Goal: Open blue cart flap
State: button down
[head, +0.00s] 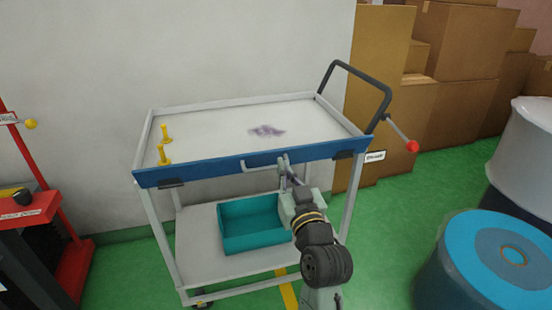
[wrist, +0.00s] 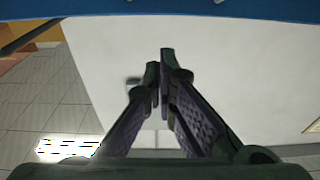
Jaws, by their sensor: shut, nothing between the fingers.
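The blue flap (head: 215,172) stands up along the front edge of the cart (head: 300,105), with dark hinge-like pieces at its lower edge. A grey bar handle (head: 258,168) sticks out from its middle. My gripper (head: 284,160) is shut and empty in front of the flap, at the right end of the handle. I cannot tell whether it touches the handle, since it covers that end. In the wrist view, the closed fingertips (wrist: 160,65) point toward a blue edge, likely the flap (wrist: 200,10), with a visible gap below it.
A teal bin (head: 238,240) sits on the lower shelf. A red-knobbed lever (head: 410,145) is at the right. Blue drum (head: 450,265) and red machine (head: 70,255) flank the cart.

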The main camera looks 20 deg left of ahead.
aim_at(271, 152)
jog(key=p+x, duration=0.3)
jog(key=x, duration=0.6)
jog(key=shift+s+d+f, duration=0.1)
jog(key=shift+s+f, duration=0.05)
jog(key=shift+f, duration=0.5)
jog(key=shift+s+d+f, duration=0.1)
jog(key=shift+s+f, duration=0.05)
jog(key=shift+f, duration=0.5)
jog(key=shift+s+d+f, duration=0.1)
jog(key=shift+s+f, duration=0.05)
jog(key=shift+f, duration=0.5)
jog(key=shift+f, duration=0.15)
